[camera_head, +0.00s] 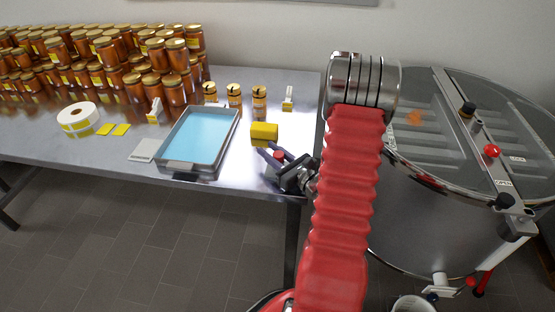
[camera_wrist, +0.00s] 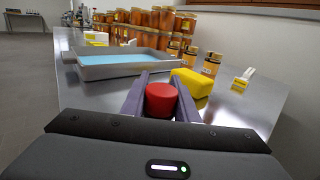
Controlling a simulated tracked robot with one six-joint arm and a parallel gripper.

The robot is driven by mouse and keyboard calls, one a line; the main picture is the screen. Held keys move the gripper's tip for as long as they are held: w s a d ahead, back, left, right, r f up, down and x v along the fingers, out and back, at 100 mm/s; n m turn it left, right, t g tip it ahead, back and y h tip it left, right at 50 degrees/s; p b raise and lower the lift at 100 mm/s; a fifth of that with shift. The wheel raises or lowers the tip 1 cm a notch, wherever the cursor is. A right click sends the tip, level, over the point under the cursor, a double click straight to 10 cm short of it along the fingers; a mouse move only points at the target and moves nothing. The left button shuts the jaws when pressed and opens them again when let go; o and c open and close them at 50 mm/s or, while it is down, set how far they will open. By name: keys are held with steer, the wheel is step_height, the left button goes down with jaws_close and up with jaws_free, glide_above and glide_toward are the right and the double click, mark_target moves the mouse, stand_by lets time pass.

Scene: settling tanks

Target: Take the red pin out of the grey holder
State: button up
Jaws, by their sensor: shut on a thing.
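The red pin (camera_wrist: 161,98) shows in the wrist view as a short red cylinder between the two dark fingers of my gripper (camera_wrist: 160,80). My gripper is shut on it. In the head view the red pin (camera_head: 279,155) is a small red spot between the fingers of my gripper (camera_head: 271,152), at the front edge of the steel table. I cannot make out the grey holder in either view; whatever lies under the pin is hidden by my fingers and wrist. I cannot tell whether the pin is clear of the holder.
A yellow block (camera_head: 264,132) lies just beyond my fingertips. A tray with blue inside (camera_head: 163,165) stands to the left, with several honey jars (camera_head: 174,88) behind. A large steel drum (camera_head: 425,220) stands right of my arm. Open table (camera_head: 300,130) lies right of the block.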

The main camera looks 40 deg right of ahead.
steer(key=shift+c, duration=1.4)
steer(key=shift+r, duration=0.1)
step_height(320, 180, up, 10)
